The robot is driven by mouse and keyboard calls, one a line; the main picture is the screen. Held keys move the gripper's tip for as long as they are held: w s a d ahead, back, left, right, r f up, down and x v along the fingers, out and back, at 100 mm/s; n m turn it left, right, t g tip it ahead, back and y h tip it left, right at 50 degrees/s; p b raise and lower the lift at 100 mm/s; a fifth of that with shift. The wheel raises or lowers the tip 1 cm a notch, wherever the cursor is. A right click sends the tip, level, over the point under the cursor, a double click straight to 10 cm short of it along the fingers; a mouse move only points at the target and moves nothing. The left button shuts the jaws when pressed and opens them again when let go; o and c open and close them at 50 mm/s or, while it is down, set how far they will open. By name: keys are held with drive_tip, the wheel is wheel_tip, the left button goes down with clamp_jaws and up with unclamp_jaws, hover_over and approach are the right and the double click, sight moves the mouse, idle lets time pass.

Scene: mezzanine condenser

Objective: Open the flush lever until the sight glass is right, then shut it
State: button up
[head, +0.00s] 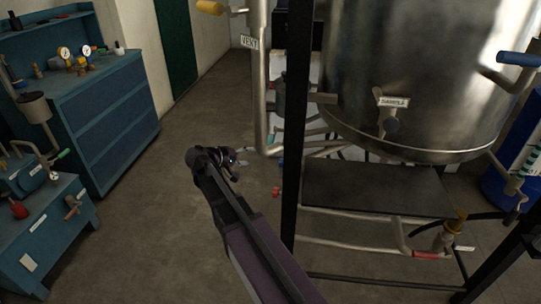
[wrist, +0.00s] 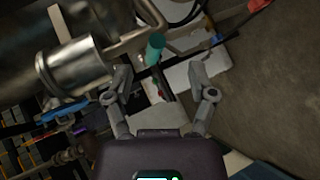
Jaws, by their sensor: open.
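My gripper (head: 226,162) is open and empty over the floor, left of the black post in the head view. In the wrist view its two fingers (wrist: 158,74) stand apart. A teal-green handle (wrist: 155,47) on a metal pipe shows beyond and between the fingertips; contact does not show. I cannot tell whether it is the flush lever, as no flush label is readable. No sight glass can be made out in either view.
A steel tank (head: 410,70) with a SAMPLE tag (head: 394,102) stands behind the black post (head: 298,120). A VENT tag (head: 249,42) hangs on a pipe. A blue cabinet (head: 115,110) and small blue bench (head: 45,235) stand left. Floor between is mostly clear.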

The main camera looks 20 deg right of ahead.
sight(270, 143)
drive_tip(key=w+h+b, duration=0.1)
drive_tip(key=b, duration=0.1)
drive_tip(key=w+f+h+b, duration=0.1)
drive_tip(key=w+b, duration=0.1)
drive_tip(key=w+a+t+h+b, duration=0.1)
drive_tip(key=w+b, duration=0.1)
drive_tip(key=shift+w+f, duration=0.1)
drive_tip(key=shift+f, duration=0.3)
drive_tip(key=shift+d, duration=0.1)
drive_tip(key=x, duration=1.3)
drive_tip(key=shift+d+r+b, duration=0.3)
drive_tip(key=shift+b, duration=0.1)
clamp_jaws()
